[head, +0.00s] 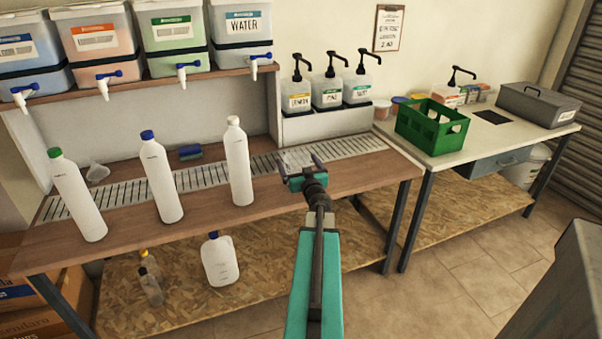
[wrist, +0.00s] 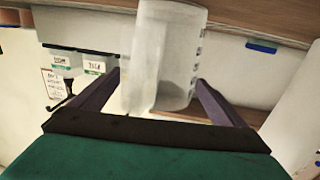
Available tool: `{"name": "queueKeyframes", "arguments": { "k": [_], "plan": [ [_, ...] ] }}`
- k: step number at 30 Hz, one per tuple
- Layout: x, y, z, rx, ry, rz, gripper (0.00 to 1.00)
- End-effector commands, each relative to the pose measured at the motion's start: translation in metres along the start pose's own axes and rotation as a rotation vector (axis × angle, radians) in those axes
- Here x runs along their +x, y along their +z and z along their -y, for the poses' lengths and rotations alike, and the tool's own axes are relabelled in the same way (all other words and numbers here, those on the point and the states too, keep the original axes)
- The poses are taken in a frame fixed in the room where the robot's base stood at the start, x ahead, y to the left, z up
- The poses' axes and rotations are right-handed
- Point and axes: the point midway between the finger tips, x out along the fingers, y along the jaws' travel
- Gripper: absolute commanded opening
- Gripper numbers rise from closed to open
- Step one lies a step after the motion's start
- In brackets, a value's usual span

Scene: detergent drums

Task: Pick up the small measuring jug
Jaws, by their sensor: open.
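A translucent measuring jug with dark graduation marks (wrist: 180,60) stands ahead of my gripper in the wrist view, which looks upside down. It appears between the two dark fingers, with its handle side to the left there. In the head view my gripper (head: 299,164) is open above the right part of the bench, by the slotted drain strip. The jug is only a faint clear shape (head: 296,157) there, partly hidden by the gripper. I cannot tell whether a finger touches it. Another small clear vessel (head: 97,172) sits at the left of the bench.
White bottles with green (head: 80,200), blue (head: 162,180) and white (head: 239,165) caps stand left of my gripper. Pump bottles (head: 328,92) stand behind it on a ledge. A green crate (head: 430,127) sits on the right table. A blue sponge-like block (head: 190,152) lies behind the bottles.

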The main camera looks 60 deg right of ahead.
Motion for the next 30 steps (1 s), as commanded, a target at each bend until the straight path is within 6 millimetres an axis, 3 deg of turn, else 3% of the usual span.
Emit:
{"name": "queueKeyframes", "arguments": {
  "k": [15, 16, 24, 30],
  "plan": [
    [0.0000, 0.0001, 0.0004, 0.000, 0.000, 0.000, 0.95],
    [0.0000, 0.0001, 0.0004, 0.000, 0.000, 0.000, 0.93],
    [0.0000, 0.0002, 0.0004, 0.000, 0.000, 0.000, 0.51],
    [0.0000, 0.0000, 0.0003, 0.000, 0.000, 0.000, 0.51]
  ]
}}
